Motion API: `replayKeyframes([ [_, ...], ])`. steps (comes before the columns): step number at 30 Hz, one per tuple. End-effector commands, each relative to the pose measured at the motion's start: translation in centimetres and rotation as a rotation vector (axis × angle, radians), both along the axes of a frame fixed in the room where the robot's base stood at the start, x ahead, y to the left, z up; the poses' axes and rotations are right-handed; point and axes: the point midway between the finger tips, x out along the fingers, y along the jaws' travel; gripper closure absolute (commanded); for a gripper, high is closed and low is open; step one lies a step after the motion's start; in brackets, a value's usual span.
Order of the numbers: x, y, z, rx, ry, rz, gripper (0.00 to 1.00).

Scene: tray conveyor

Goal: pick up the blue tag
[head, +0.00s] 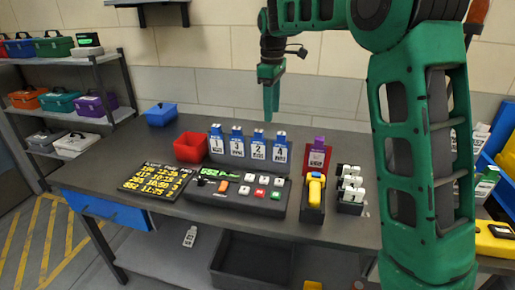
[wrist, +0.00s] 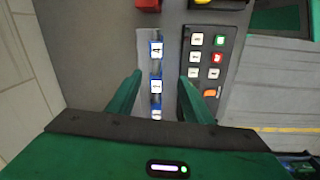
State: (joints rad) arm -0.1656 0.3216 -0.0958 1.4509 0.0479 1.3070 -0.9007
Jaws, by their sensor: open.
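Several blue tags with white number faces stand in a row on a grey rack (head: 237,159) on the table: tag 1 (head: 216,143), tag 3 (head: 237,145), tag 2 (head: 258,148) and tag 4 (head: 280,151). In the wrist view, tag 4 (wrist: 156,49) and another blue tag (wrist: 156,85) lie in line below my gripper; a further one is partly hidden by my gripper's body. My gripper (head: 271,114) is open and empty, pointing down above and behind the row, apart from the tags. In the wrist view its fingers (wrist: 159,78) show either side of the row.
A dark button panel (head: 238,192) stands in front of the rack. A red bin (head: 190,147) is left of it, a red stand with a purple-topped tag (head: 317,156) right. A yellow-topped device (head: 315,190) and white-topped blocks (head: 350,188) stand further right. A blue bin (head: 161,114) sits back left.

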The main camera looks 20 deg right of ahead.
Motion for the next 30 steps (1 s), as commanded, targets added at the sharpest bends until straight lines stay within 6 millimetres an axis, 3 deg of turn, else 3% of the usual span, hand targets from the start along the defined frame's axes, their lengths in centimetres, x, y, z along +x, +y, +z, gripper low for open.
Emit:
replayKeyframes([
  [3, 2.1, 2.3, -0.3, -0.002, -0.001, 0.092, 0.54],
  [7, 2.9, 3.2, -0.7, -0.003, -0.001, 0.135, 0.54],
  [15, 3.1, 3.1, -4.4, -0.002, 0.002, 0.137, 0.54],
  [25, 3.4, 3.2, -6.9, -0.002, 0.000, 0.136, 0.54],
  [30, 3.7, 3.3, -9.3, -0.002, 0.002, 0.135, 0.54],
])
